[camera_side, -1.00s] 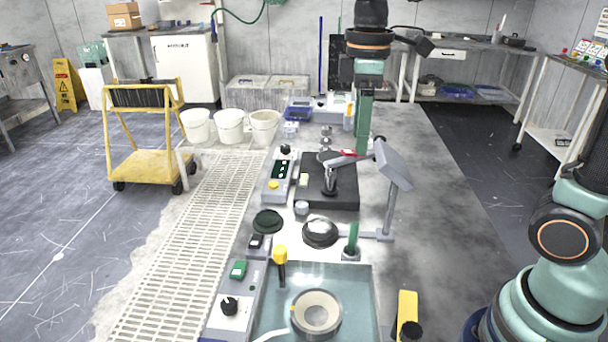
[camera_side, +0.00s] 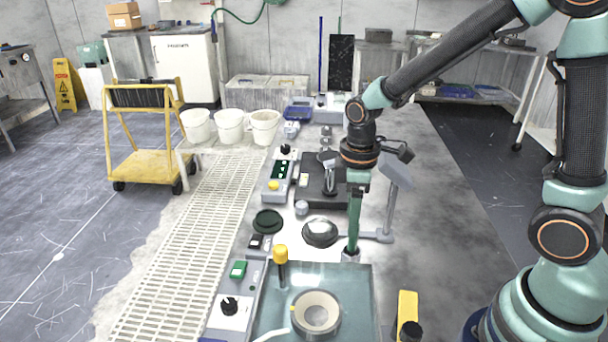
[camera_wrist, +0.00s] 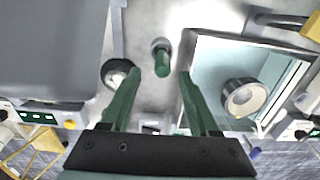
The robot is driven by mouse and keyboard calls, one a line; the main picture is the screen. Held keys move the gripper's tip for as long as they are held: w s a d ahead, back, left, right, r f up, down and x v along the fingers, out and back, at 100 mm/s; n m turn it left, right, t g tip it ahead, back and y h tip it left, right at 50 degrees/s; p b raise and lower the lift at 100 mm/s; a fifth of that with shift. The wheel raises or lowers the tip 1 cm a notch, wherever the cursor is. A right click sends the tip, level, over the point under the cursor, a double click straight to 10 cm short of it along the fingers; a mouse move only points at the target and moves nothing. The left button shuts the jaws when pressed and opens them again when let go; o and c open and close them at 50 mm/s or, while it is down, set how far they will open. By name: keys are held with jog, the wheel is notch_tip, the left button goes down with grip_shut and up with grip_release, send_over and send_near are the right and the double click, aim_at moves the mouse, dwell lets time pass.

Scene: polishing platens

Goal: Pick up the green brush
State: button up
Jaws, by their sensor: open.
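The green brush (camera_wrist: 163,62) stands with its green handle up in a small metal cup (camera_side: 350,255) behind the glass-like basin. In the side view the brush (camera_side: 352,244) lines up with my green fingers, so its outline is partly lost. My gripper (camera_side: 354,226) points down over it. In the wrist view my gripper (camera_wrist: 160,76) is open, with one finger on each side of the handle and a gap on both sides. The handle appears free of both fingers. How far the fingertips reach down beside it is hard to tell.
The teal basin (camera_side: 270,325) with a pale ring (camera_side: 316,312) lies in front. A round polished disc (camera_side: 320,232) is left of the brush, and a grey stand (camera_side: 389,215) rises close on the right. A yellow-topped bottle (camera_side: 281,256) and a yellow object (camera_side: 407,310) are nearby.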

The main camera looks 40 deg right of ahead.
aim_at(353, 243)
jog(key=shift+s+d+f, duration=0.1)
jog(key=shift+s+f, duration=0.05)
jog(key=shift+f, duration=1.35)
jog(key=shift+s+f, duration=0.15)
jog(key=shift+f, duration=1.3)
grip_shut()
